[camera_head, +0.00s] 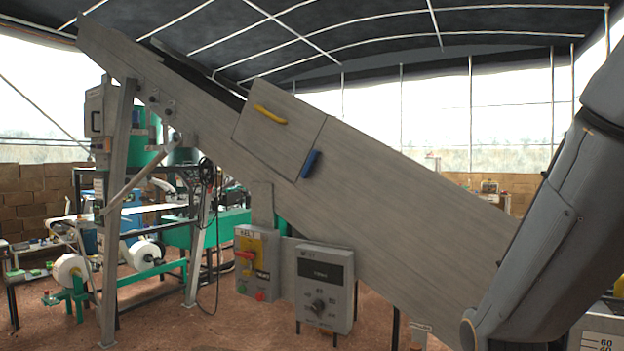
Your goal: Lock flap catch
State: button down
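A square grey flap (277,128) sits on the side of a sloping grey conveyor housing (400,200). It looks closed and roughly flush with the housing. A yellow handle (270,115) is fixed on the flap's upper part. A blue catch (310,164) is at the flap's lower right edge, tilted along that edge. I cannot tell whether the catch is engaged. My arm shows at the right edge, well apart from the flap and catch. My gripper is out of view.
Below the housing stand a grey box with a red lever (257,264) and a control box with a dial (325,286). Black cables (206,180) hang left of them. Green machinery and white rolls (70,268) stand at the left. Brown floor is open in front.

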aim_at(311, 161)
jog(key=z, duration=0.25)
jog(key=i, duration=0.9)
jog(key=u, duration=0.15)
